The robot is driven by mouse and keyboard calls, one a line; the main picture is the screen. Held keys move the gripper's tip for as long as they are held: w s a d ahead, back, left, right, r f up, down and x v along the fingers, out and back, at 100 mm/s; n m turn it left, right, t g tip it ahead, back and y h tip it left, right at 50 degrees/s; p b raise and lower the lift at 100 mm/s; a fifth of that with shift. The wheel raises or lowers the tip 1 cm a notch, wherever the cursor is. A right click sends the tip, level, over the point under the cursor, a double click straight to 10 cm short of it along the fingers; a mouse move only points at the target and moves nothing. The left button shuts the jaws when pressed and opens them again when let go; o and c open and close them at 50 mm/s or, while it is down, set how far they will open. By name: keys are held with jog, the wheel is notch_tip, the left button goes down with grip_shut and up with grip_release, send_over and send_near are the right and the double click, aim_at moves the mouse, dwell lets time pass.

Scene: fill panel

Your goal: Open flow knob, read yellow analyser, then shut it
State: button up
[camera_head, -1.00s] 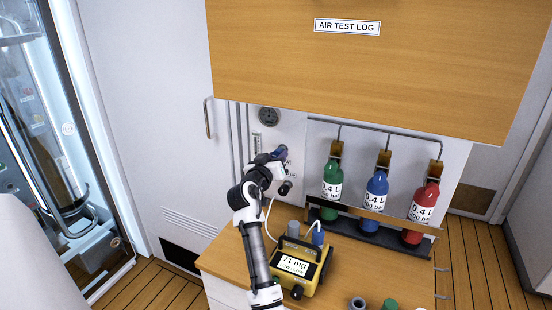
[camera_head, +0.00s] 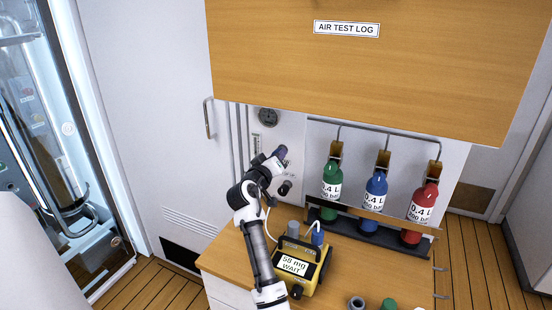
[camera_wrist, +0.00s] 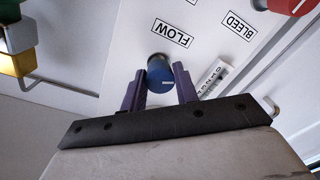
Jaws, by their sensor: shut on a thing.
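The blue flow knob (camera_wrist: 160,70) sits below the FLOW label (camera_wrist: 172,34) in the wrist view. A small white mark shows on it, toward the right. My gripper (camera_wrist: 159,84) has its two purple fingers around the knob and is shut on it. In the head view my gripper (camera_head: 281,152) is at the white panel, and the knob is hidden behind it.
A BLEED label (camera_wrist: 242,25) and a red knob (camera_wrist: 290,5) are close by on the panel. A scaled tube (camera_wrist: 215,80) is right of my fingers. Green (camera_head: 331,180), blue (camera_head: 377,187) and red bottles (camera_head: 423,203) stand right of my arm. A wooden cabinet (camera_head: 400,70) overhangs the bench.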

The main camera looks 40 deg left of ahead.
jog(key=o, duration=1)
jog(key=shift+d, duration=0.1)
jog(key=shift+c, duration=0.2)
jog(key=shift+s, duration=0.1)
jog(key=b+v, duration=0.4)
jog(key=v, duration=0.9)
jog(key=shift+s, duration=0.3)
jog(key=shift+d, duration=0.1)
